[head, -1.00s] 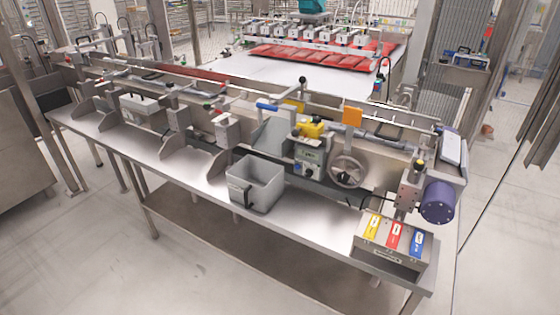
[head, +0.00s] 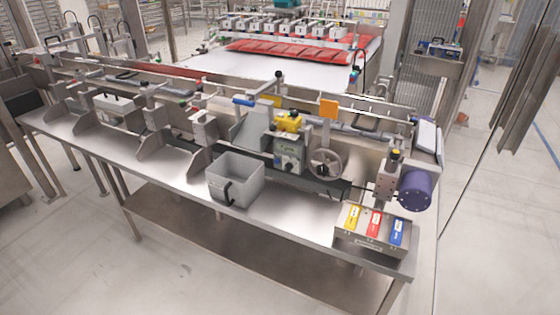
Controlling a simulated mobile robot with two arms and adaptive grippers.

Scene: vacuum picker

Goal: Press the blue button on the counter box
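The counter box (head: 368,246) is a grey metal box at the right front end of the steel counter. Its sloped top carries three coloured panels side by side: yellow (head: 352,217) on the left, red (head: 374,223) in the middle and the blue button (head: 398,231) on the right. The blue one has a small white label and nothing covers it. Neither of my grippers shows in the head view.
The steel counter (head: 310,215) runs from back left to front right. A grey open bin (head: 236,181) stands on it left of the box. A purple motor (head: 414,191), a handwheel (head: 325,164) and a rail sit behind the box. Floor (head: 70,255) in front is clear.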

